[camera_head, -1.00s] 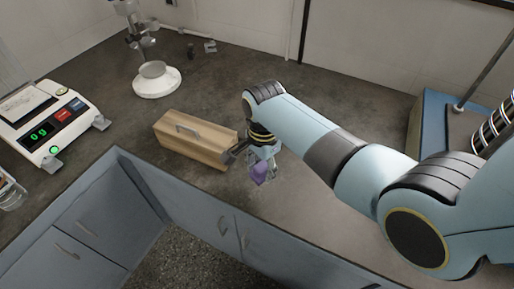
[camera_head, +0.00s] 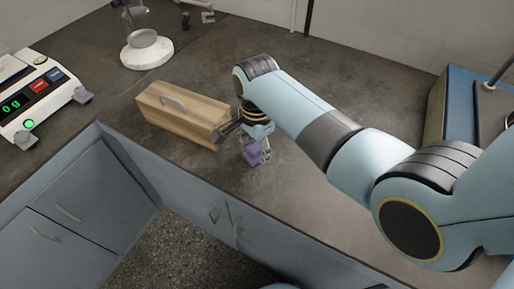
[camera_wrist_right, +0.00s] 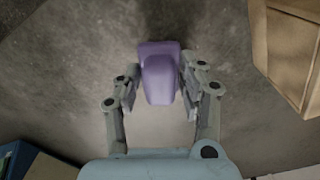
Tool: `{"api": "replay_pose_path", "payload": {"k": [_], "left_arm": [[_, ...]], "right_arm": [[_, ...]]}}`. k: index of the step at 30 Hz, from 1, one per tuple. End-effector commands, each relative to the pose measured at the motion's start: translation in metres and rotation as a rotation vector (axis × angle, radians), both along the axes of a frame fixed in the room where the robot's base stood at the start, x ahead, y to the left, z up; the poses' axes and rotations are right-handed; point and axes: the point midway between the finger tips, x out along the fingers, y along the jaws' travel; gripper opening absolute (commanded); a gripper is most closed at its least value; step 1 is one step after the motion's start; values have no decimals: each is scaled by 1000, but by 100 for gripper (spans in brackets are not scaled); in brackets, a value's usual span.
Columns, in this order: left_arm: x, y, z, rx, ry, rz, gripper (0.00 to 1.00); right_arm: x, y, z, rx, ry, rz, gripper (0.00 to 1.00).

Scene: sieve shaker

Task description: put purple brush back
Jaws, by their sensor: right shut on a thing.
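The purple brush (camera_head: 252,154) is between the fingers of my right gripper (camera_head: 257,150), low by the counter's front edge in the head view. In the right wrist view the purple brush (camera_wrist_right: 159,75) shows as a smooth block, with the right gripper's fingers (camera_wrist_right: 158,88) closed against its two sides. The brush's underside is hidden, so I cannot tell whether it touches the counter. A wooden box with a handle (camera_head: 180,115) stands just left of the gripper; part of the wooden box (camera_wrist_right: 290,50) shows at the upper right of the wrist view. My left gripper is not in view.
A white scale reading 0 g (camera_head: 35,95) stands at the far left. A stand with a white round base (camera_head: 147,52) is behind the box. A blue machine (camera_head: 436,110) is at the right. The grey counter (camera_head: 330,75) is clear behind my right arm.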

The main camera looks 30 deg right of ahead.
Motion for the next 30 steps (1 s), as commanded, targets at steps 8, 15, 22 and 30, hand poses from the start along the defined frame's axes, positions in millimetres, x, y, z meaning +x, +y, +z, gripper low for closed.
{"api": "replay_pose_path", "payload": {"k": [8,15,22,30], "left_arm": [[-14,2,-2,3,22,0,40],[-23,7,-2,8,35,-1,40],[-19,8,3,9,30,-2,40],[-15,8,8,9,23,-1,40]], "right_arm": [[0,0,-2,0,0,0,63],[0,0,-2,0,0,0,63],[1,0,22,0,-3,0,63],[1,0,83,1,-4,1,63]]}}
